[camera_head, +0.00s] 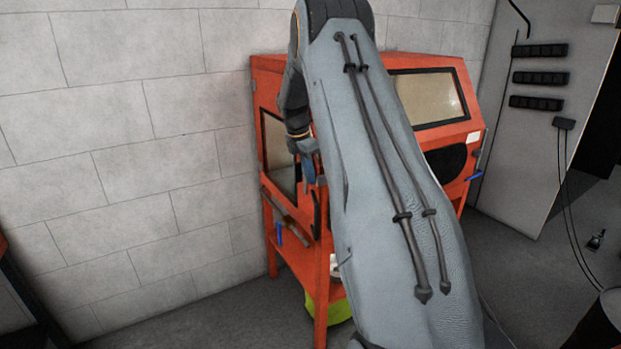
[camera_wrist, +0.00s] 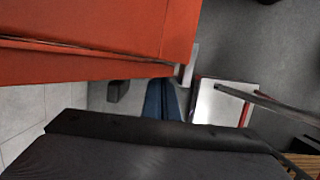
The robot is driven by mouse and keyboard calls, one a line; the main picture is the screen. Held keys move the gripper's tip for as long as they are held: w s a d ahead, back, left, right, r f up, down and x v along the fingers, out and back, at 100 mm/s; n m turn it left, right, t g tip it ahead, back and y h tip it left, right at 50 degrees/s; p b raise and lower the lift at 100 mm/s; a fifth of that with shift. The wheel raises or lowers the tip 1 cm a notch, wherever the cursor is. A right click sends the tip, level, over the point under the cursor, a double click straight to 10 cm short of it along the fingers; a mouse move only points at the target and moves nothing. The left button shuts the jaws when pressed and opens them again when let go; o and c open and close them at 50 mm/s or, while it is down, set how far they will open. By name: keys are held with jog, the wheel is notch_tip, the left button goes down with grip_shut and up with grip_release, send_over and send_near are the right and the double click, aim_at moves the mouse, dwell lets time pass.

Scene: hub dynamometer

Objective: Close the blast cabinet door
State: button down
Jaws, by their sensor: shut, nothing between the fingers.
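The orange-red blast cabinet (camera_head: 262,75) stands against the white block wall in the head view. Its left side carries a windowed door panel (camera_head: 280,150); my arm hides much of the cabinet, and I cannot tell whether the door is fully shut or ajar. My gripper (camera_head: 308,172) is at the front end of that side panel, beside the window, pointing down. In the wrist view an orange panel (camera_wrist: 80,60) with a dark seam fills the upper left.
A green-yellow container (camera_head: 330,308) sits under the cabinet. A grey panel with black racks (camera_head: 538,77) stands at the right, with hanging cables. A dark drum (camera_head: 603,325) is at the lower right. Grey floor (camera_head: 215,325) is open left of the cabinet.

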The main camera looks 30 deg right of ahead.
jog(key=shift+w+d+r, duration=0.15)
jog(key=shift+d+r, duration=0.2)
jog(key=shift+d, duration=0.3)
jog(key=shift+r, duration=0.1)
jog(key=a+p+v, duration=0.1)
jog(key=p+v, duration=0.5)
jog(key=v, duration=0.4)
jog(key=s+a+f+m+t+y+b, duration=0.1)
jog(key=s+a+f+m+b, duration=0.25)
jog(key=s+a, duration=0.45)
jog(key=s+a+f+m+y+b, duration=0.1)
jog(key=s+a+f+m+b, duration=0.3)
jog(key=a, duration=0.7)
jog(key=s+a+f+m+b, duration=0.1)
jog(key=s+a+f+m, duration=0.3)
jog(key=s, duration=0.5)
jog(key=s+a+f+m+b, duration=0.2)
jog(key=s+a+m, duration=0.4)
jog(key=s, duration=0.4)
jog(key=shift+a+f+t+y, duration=0.3)
jog(key=shift+a+f+y, duration=0.1)
jog(key=shift+f, duration=0.5)
jog(key=shift+s, duration=0.15)
